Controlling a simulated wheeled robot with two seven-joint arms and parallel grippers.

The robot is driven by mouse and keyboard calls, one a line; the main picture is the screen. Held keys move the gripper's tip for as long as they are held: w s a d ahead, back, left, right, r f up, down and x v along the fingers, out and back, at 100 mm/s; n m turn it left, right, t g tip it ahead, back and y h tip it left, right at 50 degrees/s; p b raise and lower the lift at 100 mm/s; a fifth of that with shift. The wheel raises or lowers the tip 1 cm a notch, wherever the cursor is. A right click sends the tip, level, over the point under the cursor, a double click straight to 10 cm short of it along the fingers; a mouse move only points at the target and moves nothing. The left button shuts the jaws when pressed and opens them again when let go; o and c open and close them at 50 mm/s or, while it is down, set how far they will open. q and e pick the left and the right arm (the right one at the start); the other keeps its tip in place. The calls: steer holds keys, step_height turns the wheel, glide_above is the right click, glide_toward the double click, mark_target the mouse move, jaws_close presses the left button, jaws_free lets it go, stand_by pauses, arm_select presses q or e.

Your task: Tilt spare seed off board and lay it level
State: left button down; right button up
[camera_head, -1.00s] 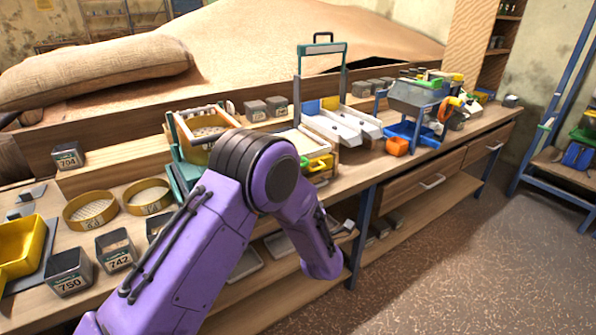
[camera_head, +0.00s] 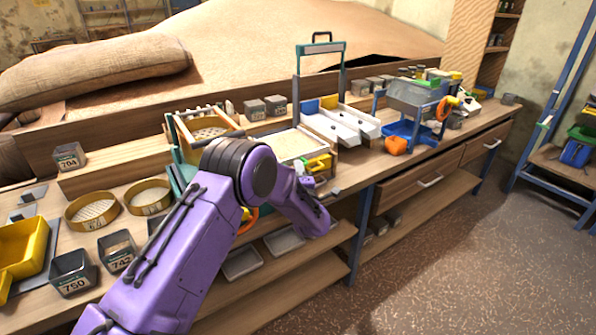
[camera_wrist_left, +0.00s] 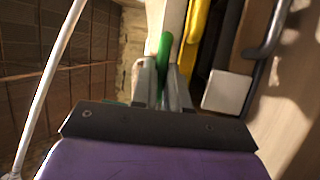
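A pale, seed-coloured board or shallow tray (camera_head: 292,146) sits on the bench in the head view, just beyond my left arm's elbow. It looks about level, and I cannot tell whether loose seed lies on it. My purple left arm covers the bench in front of it. In the left wrist view, the grey fingers of my left gripper (camera_wrist_left: 163,80) are close together on either side of a green handle-like piece (camera_wrist_left: 164,48), apparently gripping it. My right gripper is not in view.
Round sieves (camera_head: 93,210) and numbered tins (camera_head: 72,272) fill the left bench. A blue tray (camera_head: 412,133) lies farther right. The floor is clear.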

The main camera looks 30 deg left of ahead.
arm_select(q)
steer(key=r+p, duration=0.2)
steer(key=a+r+n+g+h+p, duration=0.1)
steer(key=r+p, duration=0.2)
steer(key=r+g+h+p, duration=0.1)
steer(key=r+p, duration=0.1)
steer(key=r, duration=0.1)
steer(key=shift+w+a+r+p, duration=0.1)
steer(key=shift+w+a+p, duration=0.1)
steer(key=shift+p, duration=0.2)
steer(key=w+a+r+n+g+h+p, duration=0.1)
steer(key=w+a+r+h+p, duration=0.1)
steer(key=a+r+p, duration=0.2)
steer(key=shift+r+g+p, duration=0.4)
steer(key=shift+r+p, duration=0.5)
steer(key=shift+r, duration=0.75)
steer(key=shift+a+r, duration=0.1)
steer(key=shift+r, duration=0.05)
steer(key=c, duration=1.4)
jaws_free()
